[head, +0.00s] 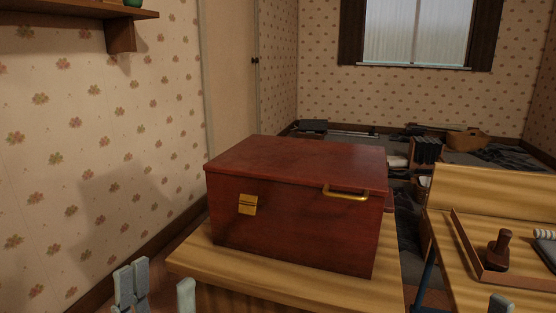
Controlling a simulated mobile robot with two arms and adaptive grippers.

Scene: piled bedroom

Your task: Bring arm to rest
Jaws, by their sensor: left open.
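My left gripper (158,290) shows at the bottom left of the head view, with its grey fingers apart and nothing between them. It is in front of and to the left of a wooden table (192,268). A closed red-brown box (290,215) with a brass clasp and a brass handle stands on that table, apart from the gripper. A grey tip of my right gripper (500,303) shows at the bottom right edge. The rest of it is out of frame, so its jaws cannot be judged.
A wooden desk (449,260) at the right bears a tray (467,246) with a dark brown object (498,250). A shelf (70,13) juts from the left wall. Dark clothes and a brown bag (467,141) are piled on the far floor.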

